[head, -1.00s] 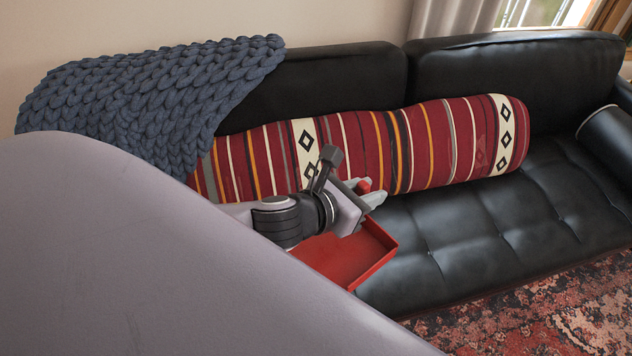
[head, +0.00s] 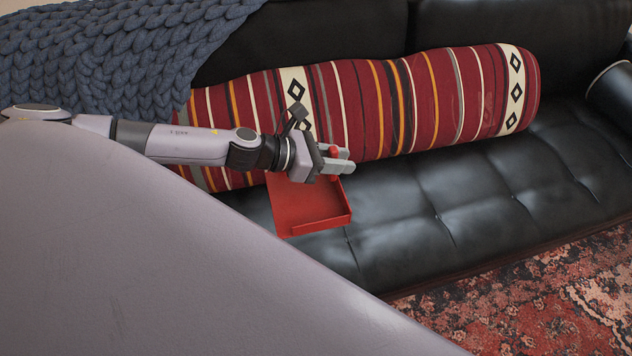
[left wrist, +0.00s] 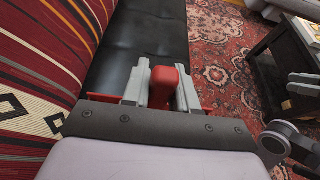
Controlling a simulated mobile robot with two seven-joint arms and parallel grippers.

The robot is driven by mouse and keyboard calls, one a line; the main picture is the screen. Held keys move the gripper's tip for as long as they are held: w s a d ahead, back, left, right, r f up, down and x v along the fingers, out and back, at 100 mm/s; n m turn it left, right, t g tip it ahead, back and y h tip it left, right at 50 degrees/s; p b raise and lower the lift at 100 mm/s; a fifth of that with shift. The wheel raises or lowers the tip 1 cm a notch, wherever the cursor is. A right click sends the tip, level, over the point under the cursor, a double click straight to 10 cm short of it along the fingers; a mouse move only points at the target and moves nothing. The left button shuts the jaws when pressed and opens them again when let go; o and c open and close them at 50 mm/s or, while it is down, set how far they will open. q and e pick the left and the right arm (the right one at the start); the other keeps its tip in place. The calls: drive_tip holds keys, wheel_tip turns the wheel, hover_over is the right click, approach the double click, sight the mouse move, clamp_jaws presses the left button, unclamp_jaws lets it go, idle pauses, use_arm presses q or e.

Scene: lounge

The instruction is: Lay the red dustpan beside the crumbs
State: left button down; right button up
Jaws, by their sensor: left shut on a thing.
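The red dustpan (head: 312,207) is in the head view, in front of the striped bolster and over the black sofa seat. My left gripper (head: 343,160) is shut on its red handle, with the pan hanging below and toward the front. In the left wrist view the handle (left wrist: 163,88) stands between the two grey fingers of my left gripper (left wrist: 162,90). Whether the pan touches the seat I cannot tell. No crumbs can be made out in either view. My right gripper cannot be made out in the head view; grey arm parts show at the right edge of the left wrist view.
The black leather sofa (head: 480,205) has free seat room to the right. The striped bolster (head: 440,105) lies along its back, with a blue knitted blanket (head: 120,60) at the left. A patterned rug (head: 530,300) covers the floor. A dark table (left wrist: 275,75) stands at the right.

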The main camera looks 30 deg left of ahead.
sight(336, 190)
use_arm(q)
wheel_tip(336, 190, down, 6)
drive_tip(key=shift+r+b, duration=0.2)
drive_tip(key=shift+b, duration=0.95)
wheel_tip(336, 190, down, 13)
drive_tip(key=b, duration=0.5)
drive_tip(key=shift+b, duration=0.3)
use_arm(e)
drive_tip(key=shift+n+t+y, duration=0.7)
drive_tip(key=shift+y, duration=0.1)
drive_tip(key=a, duration=0.1)
drive_tip(key=w+a, duration=0.1)
drive_tip(key=a, duration=0.1)
drive_tip(key=w+a, duration=0.1)
drive_tip(key=shift+w+a+f, duration=0.15)
drive_tip(key=shift+a+f, duration=0.1)
use_arm(q)
drive_tip(key=shift+f, duration=0.2)
drive_tip(key=c, duration=1.3)
unclamp_jaws()
drive_tip(key=shift+f, duration=0.1)
drive_tip(key=o, duration=0.4)
use_arm(e)
drive_tip(key=shift+f, duration=0.1)
